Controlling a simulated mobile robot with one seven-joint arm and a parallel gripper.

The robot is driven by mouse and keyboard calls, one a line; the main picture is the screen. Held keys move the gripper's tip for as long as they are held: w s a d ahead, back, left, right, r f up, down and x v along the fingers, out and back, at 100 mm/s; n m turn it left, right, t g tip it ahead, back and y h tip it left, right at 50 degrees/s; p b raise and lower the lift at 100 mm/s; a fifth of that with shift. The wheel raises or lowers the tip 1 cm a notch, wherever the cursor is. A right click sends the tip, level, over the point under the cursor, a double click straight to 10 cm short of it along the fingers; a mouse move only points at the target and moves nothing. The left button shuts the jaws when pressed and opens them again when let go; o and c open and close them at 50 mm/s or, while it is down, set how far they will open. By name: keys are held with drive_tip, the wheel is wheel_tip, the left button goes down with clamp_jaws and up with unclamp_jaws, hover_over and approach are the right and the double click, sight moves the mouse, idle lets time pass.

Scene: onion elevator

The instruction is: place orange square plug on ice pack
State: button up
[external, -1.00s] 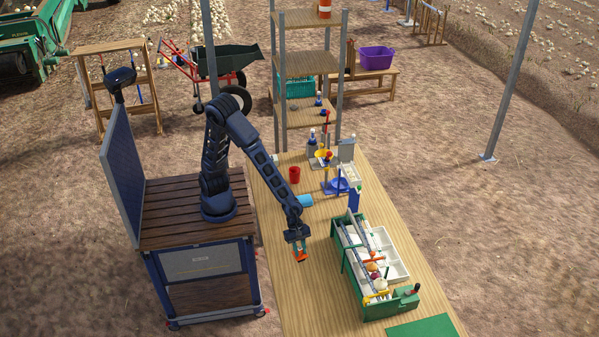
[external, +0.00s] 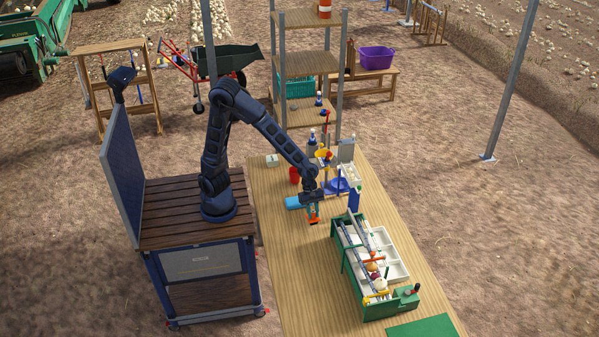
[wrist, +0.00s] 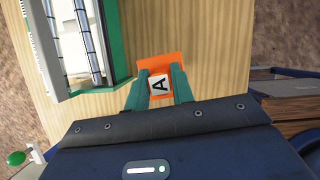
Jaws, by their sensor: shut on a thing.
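The orange square plug (external: 314,222) hangs at the tip of my gripper (external: 313,213) in the external view. In the wrist view the plug (wrist: 162,63), with a white label marked "A", sits between the two green fingers of my gripper (wrist: 159,82), which are shut on it. The plug appears just in front and to the right of the ice pack, above the table. The ice pack does not show in the wrist view.
A green-framed sorter (external: 374,268) with white trays stands to the right. A red cup (external: 294,175), a small pale box (external: 272,160) and a blue-based stand (external: 338,186) are behind the ice pack. The table (external: 293,285) is clear at front left.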

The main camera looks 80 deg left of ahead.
drive_tip(key=a+r+m, duration=0.1)
drive_tip(key=a+r, duration=0.3)
drive_tip(key=a, duration=1.1)
drive_tip(key=a+r, duration=0.4)
drive_tip(key=a, duration=1.1)
wheel_tip(320, 180, down, 20)
drive_tip(key=shift+a+r, duration=0.1)
drive_tip(key=shift+a, duration=0.05)
drive_tip(key=o, duration=1)
